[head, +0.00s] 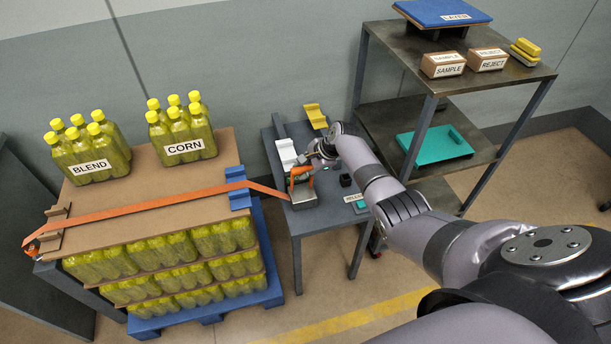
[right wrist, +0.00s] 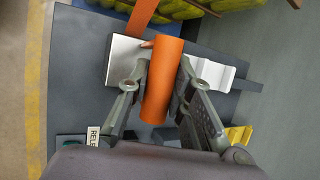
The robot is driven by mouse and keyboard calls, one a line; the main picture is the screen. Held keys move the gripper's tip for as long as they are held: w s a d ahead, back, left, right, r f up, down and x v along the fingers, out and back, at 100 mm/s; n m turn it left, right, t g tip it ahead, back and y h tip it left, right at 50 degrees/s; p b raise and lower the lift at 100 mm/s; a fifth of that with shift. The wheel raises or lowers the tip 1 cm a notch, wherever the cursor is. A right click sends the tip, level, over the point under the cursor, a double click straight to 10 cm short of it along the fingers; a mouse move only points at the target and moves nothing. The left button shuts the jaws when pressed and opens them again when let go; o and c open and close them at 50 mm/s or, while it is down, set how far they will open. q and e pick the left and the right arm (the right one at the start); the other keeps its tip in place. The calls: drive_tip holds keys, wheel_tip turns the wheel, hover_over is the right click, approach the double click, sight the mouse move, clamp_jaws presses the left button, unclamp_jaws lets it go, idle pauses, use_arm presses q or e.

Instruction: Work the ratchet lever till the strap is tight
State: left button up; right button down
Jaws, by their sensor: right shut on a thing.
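The ratchet (head: 303,195) sits on a small grey table (head: 318,218) right of the pallet load. Its orange lever handle (right wrist: 163,85) is between the fingers of my right gripper (right wrist: 165,100), which is shut on it. In the head view my right gripper (head: 312,160) reaches the ratchet from the right and partly hides it. The orange strap (head: 150,208) runs from the ratchet over the top board of the load to its left edge. It looks straight across the top. My left gripper is not in view.
Bottle packs marked BLEND (head: 88,168) and CORN (head: 184,148) stand on the top board (head: 120,190). A blue corner guard (head: 237,187) sits under the strap. A white stepped block (head: 286,154) and a yellow one (head: 315,115) are behind the ratchet. A metal shelf (head: 480,70) stands right.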

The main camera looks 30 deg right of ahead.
drive_tip(key=shift+w+d+r, duration=0.15)
drive_tip(key=shift+w+r, duration=0.15)
drive_tip(key=shift+w, duration=0.15)
drive_tip(key=c, duration=1.8)
unclamp_jaws()
drive_tip(key=o, duration=0.4)
drive_tip(key=shift+s+f, duration=0.15)
drive_tip(key=shift+f, duration=0.05)
drive_tip(key=v, duration=1.2)
drive_tip(key=shift+c, duration=0.3)
